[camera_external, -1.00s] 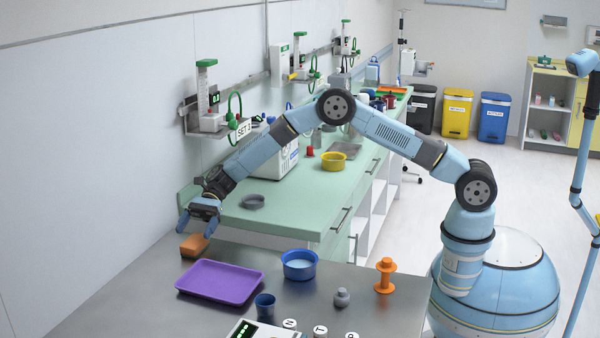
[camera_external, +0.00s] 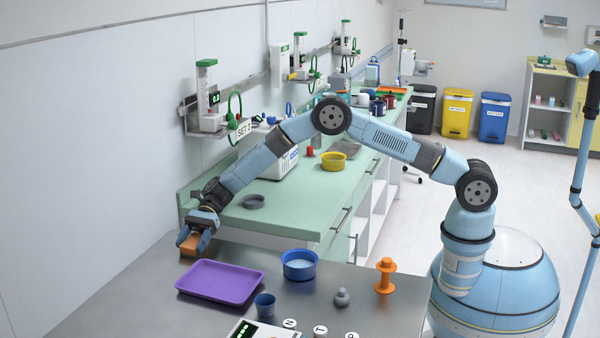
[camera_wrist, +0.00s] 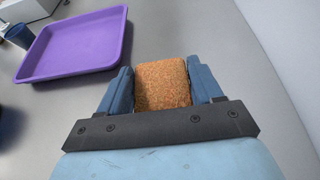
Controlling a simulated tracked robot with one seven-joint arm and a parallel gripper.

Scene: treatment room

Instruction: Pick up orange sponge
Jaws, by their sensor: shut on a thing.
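The orange sponge (camera_external: 195,245) is at the far left end of the grey metal table, beyond the purple tray. My gripper (camera_external: 196,238) is lowered over it, with a finger on each side. In the wrist view the sponge (camera_wrist: 162,85) fills the gap between the two blue fingers of my gripper (camera_wrist: 163,88), which are shut on it. I cannot tell whether the sponge's underside touches the table.
The purple tray (camera_external: 219,283) lies close to the sponge. A blue bowl (camera_external: 300,266), a dark blue cup (camera_external: 265,305), a grey weight-like object (camera_external: 342,297) and an orange spool (camera_external: 385,275) stand on the table. The wall is close on the left; the green counter (camera_external: 290,215) is behind.

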